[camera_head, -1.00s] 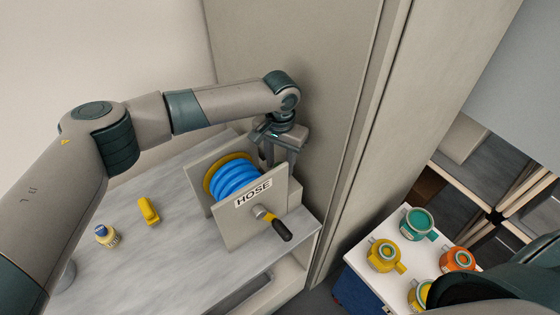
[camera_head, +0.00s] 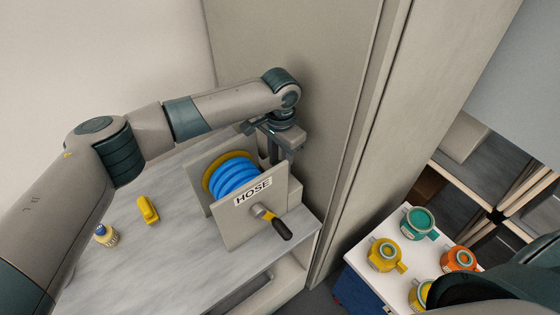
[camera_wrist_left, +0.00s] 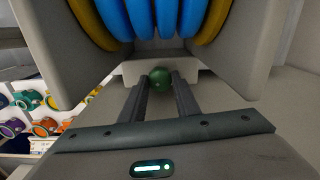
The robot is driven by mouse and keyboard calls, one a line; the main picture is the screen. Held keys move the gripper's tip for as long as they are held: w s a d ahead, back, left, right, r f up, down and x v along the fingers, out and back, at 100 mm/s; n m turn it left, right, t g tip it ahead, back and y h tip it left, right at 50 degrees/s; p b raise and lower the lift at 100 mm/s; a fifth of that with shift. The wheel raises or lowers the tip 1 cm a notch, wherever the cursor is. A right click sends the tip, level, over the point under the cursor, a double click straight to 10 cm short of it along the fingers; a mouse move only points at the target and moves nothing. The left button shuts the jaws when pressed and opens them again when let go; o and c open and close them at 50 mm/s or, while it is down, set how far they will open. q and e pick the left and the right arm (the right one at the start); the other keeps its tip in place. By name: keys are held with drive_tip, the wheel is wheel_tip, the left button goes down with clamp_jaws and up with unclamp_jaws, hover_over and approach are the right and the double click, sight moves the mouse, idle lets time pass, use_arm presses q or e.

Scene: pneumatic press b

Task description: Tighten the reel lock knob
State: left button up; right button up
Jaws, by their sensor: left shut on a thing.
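The hose reel stands on the grey bench, with a blue hose (camera_head: 235,177) between two plates; the front plate (camera_head: 235,222) carries a HOSE label. A round green knob (camera_wrist_left: 159,78) sits at the reel's base in the left wrist view, below the blue hose coils. My left gripper (camera_wrist_left: 160,92) is shut on this knob, one finger on each side. In the head view my left gripper (camera_head: 284,153) points down behind the reel on its right side, and the knob is hidden there. My right gripper is not in view.
A crank with a black handle (camera_head: 282,229) sticks out from the reel's front. A yellow object (camera_head: 148,209) and a small blue-capped bottle (camera_head: 106,235) stand on the bench (camera_head: 180,260). A tall grey panel (camera_head: 300,60) rises close behind my gripper. Colored pots stand on a white top (camera_head: 372,275).

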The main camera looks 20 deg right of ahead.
use_arm(q)
drive_tip(key=m, duration=0.3)
drive_tip(key=shift+m+b, duration=0.3)
drive_tip(key=shift+m, duration=0.1)
drive_tip(key=shift+r+m, duration=0.1)
drive_tip(key=shift+m, duration=1.5)
drive_tip(key=o, duration=1.1)
drive_tip(key=shift+c, duration=0.2)
drive_tip(key=shift+r+b, duration=0.1)
drive_tip(key=shift+b, duration=0.2)
